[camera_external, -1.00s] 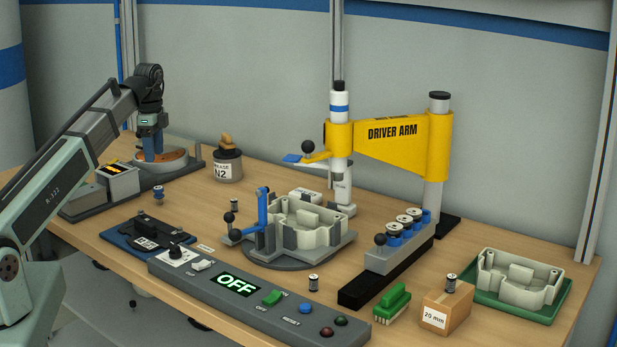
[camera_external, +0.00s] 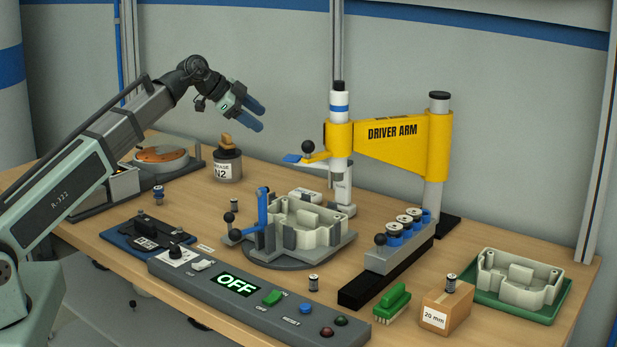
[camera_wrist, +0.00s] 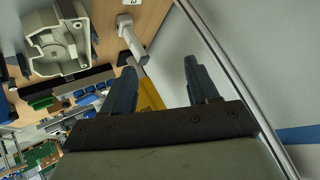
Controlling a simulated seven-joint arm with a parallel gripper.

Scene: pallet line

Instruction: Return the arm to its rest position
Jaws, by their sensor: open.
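My gripper (camera_external: 258,115) is raised high above the table, in front of the back wall and to the left of the driver arm. Its two blue fingers are apart with nothing between them, and they point right and slightly down. In the wrist view my gripper (camera_wrist: 165,82) also shows its fingers spread and empty. The yellow driver arm (camera_wrist: 151,96) appears behind and between the fingers there.
The driver arm (camera_external: 390,144) stands on posts at the table's back. A pale housing (camera_external: 306,226) sits in a round fixture. A grease pot (camera_external: 228,166), an orange-topped round station (camera_external: 161,158) and a control panel (camera_external: 190,270) reading OFF stand on the table.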

